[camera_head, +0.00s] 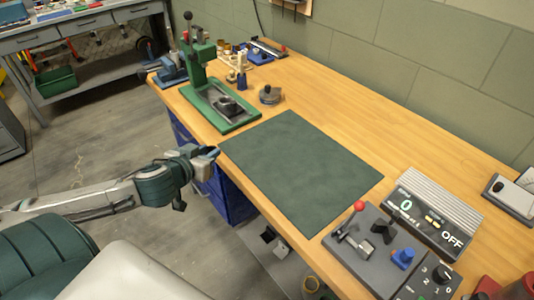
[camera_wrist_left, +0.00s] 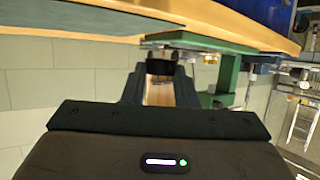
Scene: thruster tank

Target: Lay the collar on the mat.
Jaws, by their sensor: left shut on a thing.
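The mat (camera_head: 300,165) is a dark green, flat, bare rectangle on the wooden bench. My left gripper (camera_head: 207,153) is beside the bench's near edge, left of the mat's far left corner and apart from the mat. In the left wrist view its two fingers (camera_wrist_left: 160,88) are closed on a small dark piece (camera_wrist_left: 160,68), which I take to be the collar. Its shape is mostly hidden between the fingers. My right gripper is not in view.
A green press (camera_head: 205,85) stands just beyond the mat, with a small round grey device (camera_head: 270,95) to its right. A control panel with levers (camera_head: 375,245) and a display box (camera_head: 435,212) sit at the mat's near right. Blue drawers (camera_head: 230,195) are under the bench.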

